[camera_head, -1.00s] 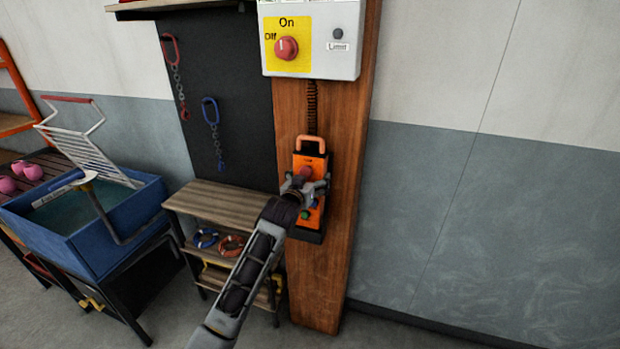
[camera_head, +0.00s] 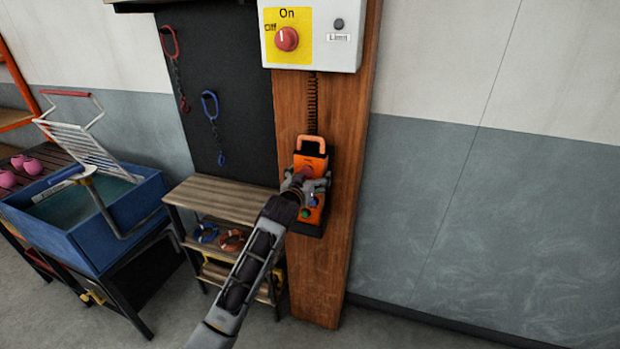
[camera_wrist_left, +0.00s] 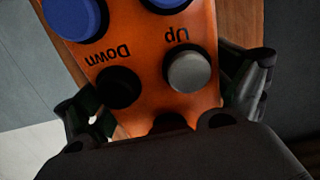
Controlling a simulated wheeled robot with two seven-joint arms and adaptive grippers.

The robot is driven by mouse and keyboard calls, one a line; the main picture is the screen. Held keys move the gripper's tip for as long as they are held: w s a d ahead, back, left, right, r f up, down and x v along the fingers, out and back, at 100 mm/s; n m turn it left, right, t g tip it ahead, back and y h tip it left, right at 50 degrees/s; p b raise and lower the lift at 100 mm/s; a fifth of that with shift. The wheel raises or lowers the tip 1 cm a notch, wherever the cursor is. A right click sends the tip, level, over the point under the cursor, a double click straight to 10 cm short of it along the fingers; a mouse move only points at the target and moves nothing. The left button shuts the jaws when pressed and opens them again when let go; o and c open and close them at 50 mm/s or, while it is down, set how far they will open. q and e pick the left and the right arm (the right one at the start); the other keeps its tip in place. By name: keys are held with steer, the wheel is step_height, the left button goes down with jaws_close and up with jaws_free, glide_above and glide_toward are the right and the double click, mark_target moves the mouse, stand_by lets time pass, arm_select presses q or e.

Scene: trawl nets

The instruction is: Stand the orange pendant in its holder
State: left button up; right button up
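The orange pendant (camera_head: 311,163) hangs upright below a coiled cord against the wooden post, its handle at the top and its colored buttons facing me. Its lower end is at a black holder (camera_head: 305,231) on the post; how deep it sits inside I cannot tell. My left gripper (camera_head: 306,184) is across the pendant's middle, its fingers on both sides. In the left wrist view the fingers (camera_wrist_left: 170,100) flank the orange body (camera_wrist_left: 140,62), close against its edges, with the "Up" and "Down" labels upside down. The right gripper is out of view.
A white switch box (camera_head: 345,55) with a red knob is above on the wooden post (camera_head: 320,290). A small wooden shelf (camera_head: 230,200) stands left of the post, beside a blue tub (camera_head: 50,235). Bare wall lies to the right.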

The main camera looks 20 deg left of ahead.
arm_select(q)
steer(key=s+r, duration=0.1)
steer(key=s, duration=1.1)
steer(key=shift+a+r, duration=0.2)
steer(key=shift+r, duration=0.05)
stand_by(0.5)
steer(key=shift+f, duration=0.1)
stand_by(0.4)
